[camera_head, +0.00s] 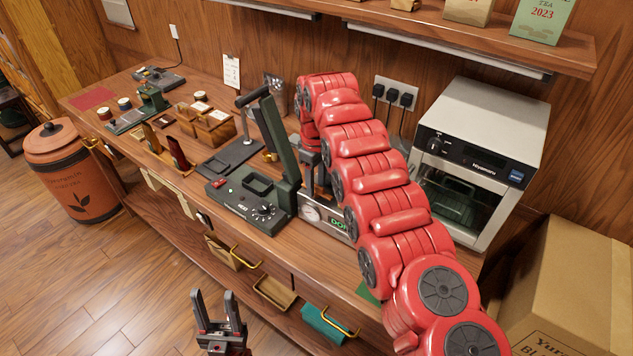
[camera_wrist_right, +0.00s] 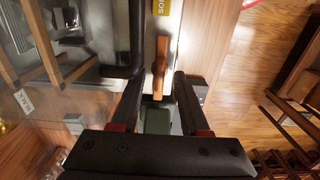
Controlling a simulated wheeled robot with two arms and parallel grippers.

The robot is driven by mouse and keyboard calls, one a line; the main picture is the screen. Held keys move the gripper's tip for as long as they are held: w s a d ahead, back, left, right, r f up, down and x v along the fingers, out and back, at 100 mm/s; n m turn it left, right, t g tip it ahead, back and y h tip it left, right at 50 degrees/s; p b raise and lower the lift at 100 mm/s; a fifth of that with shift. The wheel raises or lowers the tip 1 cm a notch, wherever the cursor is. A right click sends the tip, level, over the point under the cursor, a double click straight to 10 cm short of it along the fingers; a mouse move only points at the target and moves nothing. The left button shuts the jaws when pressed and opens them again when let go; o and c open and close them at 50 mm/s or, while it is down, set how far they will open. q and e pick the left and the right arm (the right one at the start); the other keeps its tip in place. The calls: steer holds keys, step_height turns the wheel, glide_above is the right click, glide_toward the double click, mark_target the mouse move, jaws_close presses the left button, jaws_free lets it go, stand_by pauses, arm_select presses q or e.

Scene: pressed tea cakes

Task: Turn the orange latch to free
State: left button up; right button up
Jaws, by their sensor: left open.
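In the right wrist view a narrow orange-brown latch (camera_wrist_right: 160,62) stands against a pale surface, below a yellow label. My right gripper (camera_wrist_right: 158,78) is open, with one dark finger on each side of the latch's lower part. There are gaps beside it, and I cannot tell whether the fingers touch it. In the head view my red right arm reaches over the counter and hides much of the area around its gripper; I cannot make out the latch there. My left gripper (camera_head: 217,308) is open and empty, low in front of the counter.
A dark green press (camera_head: 250,199) with a raised lid stands beside my right arm. A white oven (camera_head: 480,160) stands to the right, and a shelf (camera_head: 430,33) hangs above. Small wooden boxes (camera_head: 206,122) and tools occupy the left counter.

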mark_target(316, 186)
steer(key=shift+d, duration=0.1)
step_height(316, 186, up, 17)
steer(key=p, duration=1.6)
steer(key=shift+r, duration=0.2)
steer(key=shift+s, duration=0.1)
